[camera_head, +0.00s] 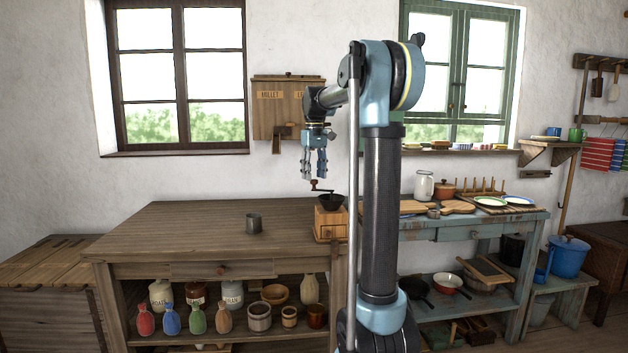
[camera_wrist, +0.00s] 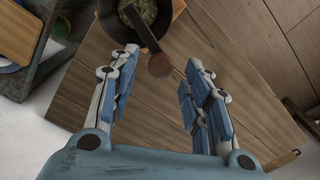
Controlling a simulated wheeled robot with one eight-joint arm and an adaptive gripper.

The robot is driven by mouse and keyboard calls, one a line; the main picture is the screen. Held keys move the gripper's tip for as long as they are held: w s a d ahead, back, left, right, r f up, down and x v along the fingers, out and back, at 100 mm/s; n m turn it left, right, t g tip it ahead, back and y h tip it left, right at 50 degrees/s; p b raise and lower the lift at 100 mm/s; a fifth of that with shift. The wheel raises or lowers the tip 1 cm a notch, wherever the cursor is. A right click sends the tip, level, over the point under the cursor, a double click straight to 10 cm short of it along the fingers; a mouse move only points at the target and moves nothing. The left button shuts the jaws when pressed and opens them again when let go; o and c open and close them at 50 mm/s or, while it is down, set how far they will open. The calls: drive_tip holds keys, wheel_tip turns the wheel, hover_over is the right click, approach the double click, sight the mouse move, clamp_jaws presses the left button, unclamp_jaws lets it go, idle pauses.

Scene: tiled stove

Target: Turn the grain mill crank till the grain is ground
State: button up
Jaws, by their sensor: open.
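The grain mill (camera_head: 331,222) is a wooden box with a dark bowl on top, standing at the right end of the brown wooden table. Its crank (camera_head: 318,187) is a dark arm with a small knob at the left end. In the wrist view the crank knob (camera_wrist: 160,65) shows between and beyond my fingers, and grain lies in the mill's bowl (camera_wrist: 148,15). My gripper (camera_head: 314,176) points down, open and empty, just above the knob. It appears apart from the knob. The lower part of the mill is partly hidden in the wrist view.
A blue worktable (camera_head: 470,228) with boards and plates adjoins at the right. A wooden wall box (camera_head: 286,108) hangs behind my gripper. The table's left half is clear.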

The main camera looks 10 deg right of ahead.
drive_tip(key=shift+f, duration=0.95)
clamp_jaws()
drive_tip(key=shift+w+d, duration=0.15)
drive_tip(key=shift+d, duration=0.05)
